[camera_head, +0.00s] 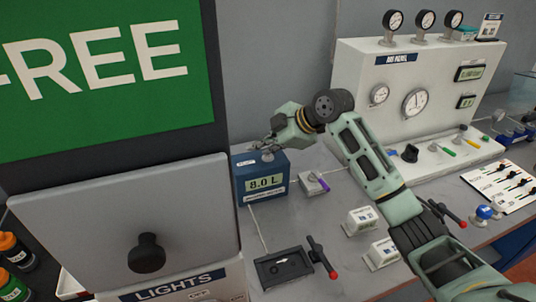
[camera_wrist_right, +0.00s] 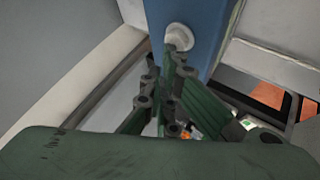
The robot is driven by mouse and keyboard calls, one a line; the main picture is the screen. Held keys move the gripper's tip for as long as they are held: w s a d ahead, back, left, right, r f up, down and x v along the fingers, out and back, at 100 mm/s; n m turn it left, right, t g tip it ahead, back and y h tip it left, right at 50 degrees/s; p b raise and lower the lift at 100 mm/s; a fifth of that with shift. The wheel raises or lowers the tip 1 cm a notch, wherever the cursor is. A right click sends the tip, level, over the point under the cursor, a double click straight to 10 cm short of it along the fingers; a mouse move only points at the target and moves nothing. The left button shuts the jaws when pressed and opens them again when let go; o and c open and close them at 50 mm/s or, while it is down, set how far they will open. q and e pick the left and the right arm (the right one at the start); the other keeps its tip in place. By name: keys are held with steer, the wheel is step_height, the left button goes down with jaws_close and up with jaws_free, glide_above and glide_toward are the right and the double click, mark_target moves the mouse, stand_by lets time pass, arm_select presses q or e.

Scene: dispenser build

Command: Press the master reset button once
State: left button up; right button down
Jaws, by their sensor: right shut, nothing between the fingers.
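A blue box (camera_head: 262,195) with a display reading 8.0 L stands on the bench, left of my right arm. A round pale knob or button (camera_head: 268,156) sits on its top. It also shows in the right wrist view (camera_wrist_right: 180,35) against the blue top. I cannot read a label that names it the master reset button. My right gripper (camera_head: 268,146) is shut and empty, its tips right at the pale button. In the right wrist view the closed fingertips (camera_wrist_right: 172,50) overlap the button's lower edge; I cannot tell whether they touch it. My left gripper is not in view.
A large grey panel (camera_head: 120,205) with a black knob stands close on the left, below a green FREE sign (camera_head: 90,60). A small box with a purple lever (camera_head: 312,184) is right of the blue box. A white gauge panel (camera_head: 440,75) stands behind my arm.

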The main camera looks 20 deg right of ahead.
steer(key=shift+f, duration=0.3)
stand_by(0.4)
steer(key=shift+r+p, duration=0.85)
steer(key=shift+r, duration=0.05)
steer(key=shift+r, duration=0.1)
steer(key=shift+w+r+p, duration=0.1)
steer(key=shift+r+p, duration=0.2)
steer(key=shift+p, duration=0.05)
step_height(320, 180, up, 4)
steer(key=p, duration=0.3)
steer(key=shift+r+p, duration=0.15)
steer(key=shift+p, duration=0.25)
